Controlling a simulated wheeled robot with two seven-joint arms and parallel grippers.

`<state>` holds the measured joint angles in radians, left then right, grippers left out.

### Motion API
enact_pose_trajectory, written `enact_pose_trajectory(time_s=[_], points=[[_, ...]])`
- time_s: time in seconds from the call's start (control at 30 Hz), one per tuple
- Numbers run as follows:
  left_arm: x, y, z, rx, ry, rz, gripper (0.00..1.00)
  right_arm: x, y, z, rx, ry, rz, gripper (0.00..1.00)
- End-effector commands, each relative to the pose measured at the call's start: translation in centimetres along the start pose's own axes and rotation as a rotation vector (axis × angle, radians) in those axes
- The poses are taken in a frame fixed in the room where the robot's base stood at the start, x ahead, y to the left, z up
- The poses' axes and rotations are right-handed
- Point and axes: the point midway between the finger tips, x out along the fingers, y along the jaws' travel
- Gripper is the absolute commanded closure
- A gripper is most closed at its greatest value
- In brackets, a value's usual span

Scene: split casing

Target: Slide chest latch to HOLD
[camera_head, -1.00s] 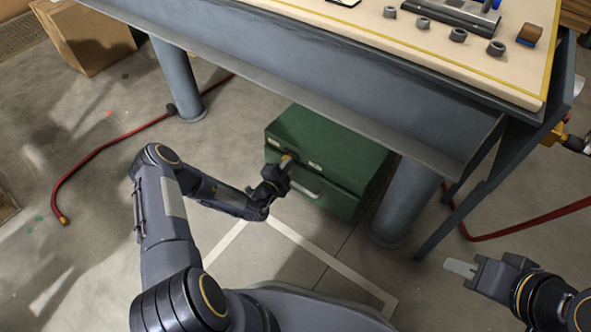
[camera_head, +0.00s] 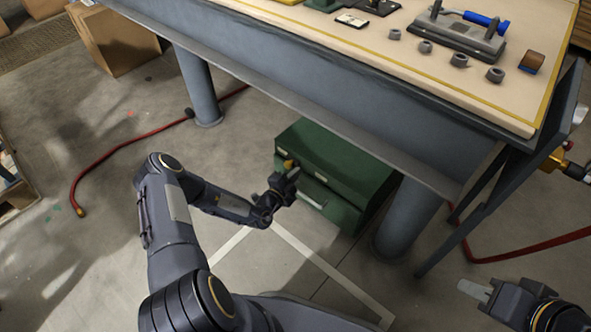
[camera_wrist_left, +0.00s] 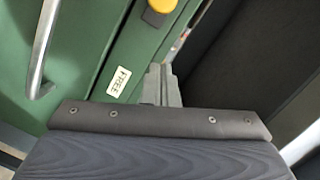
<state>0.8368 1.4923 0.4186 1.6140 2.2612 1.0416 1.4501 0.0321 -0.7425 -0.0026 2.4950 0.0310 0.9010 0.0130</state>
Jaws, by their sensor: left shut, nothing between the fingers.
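The green chest (camera_head: 345,160) stands on the floor under the bench. A yellow latch knob (camera_head: 289,163) shows on its front beside my left gripper (camera_head: 291,176). In the left wrist view, the yellow knob (camera_wrist_left: 159,7) on its dark mount is at the top edge, partly cut off. A label reading FREE (camera_wrist_left: 119,81) is below it. The left fingers (camera_wrist_left: 161,84) are shut and empty, right of the label and below the knob; contact with the chest cannot be told. No HOLD label is readable. My right gripper (camera_head: 474,289) is at the lower right, away from the chest; its finger gap is unclear.
A metal handle (camera_wrist_left: 42,50) crosses the chest front, left of the label. The bench (camera_head: 330,95) overhangs the chest, with a round leg (camera_head: 408,215) to its right. A red hose (camera_head: 105,146) lies on the floor at left. Floor before the chest is clear.

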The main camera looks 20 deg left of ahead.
Motion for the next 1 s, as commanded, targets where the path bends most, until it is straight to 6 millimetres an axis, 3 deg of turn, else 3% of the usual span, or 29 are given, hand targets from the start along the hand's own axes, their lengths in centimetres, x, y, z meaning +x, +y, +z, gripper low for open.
enact_pose_trajectory(time_s=[0.2,0.43,0.6,1.0], points=[[-4.4,-0.2,0.1,-0.004,-0.007,0.002,1.0,-1.5,-0.7,-0.7,0.0,-0.001,0.0,0.71],[-8.0,0.0,0.1,-0.002,-0.005,0.001,1.0,-2.3,-1.1,-1.1,0.0,-0.001,0.0,0.71],[-9.0,0.1,0.1,-0.001,-0.003,0.0,1.0,-2.5,-1.2,-1.2,0.0,-0.001,0.0,0.71],[-9.1,0.1,0.1,0.0,-0.003,0.0,1.0,-2.5,-1.1,-1.2,0.0,-0.001,0.0,0.71]])
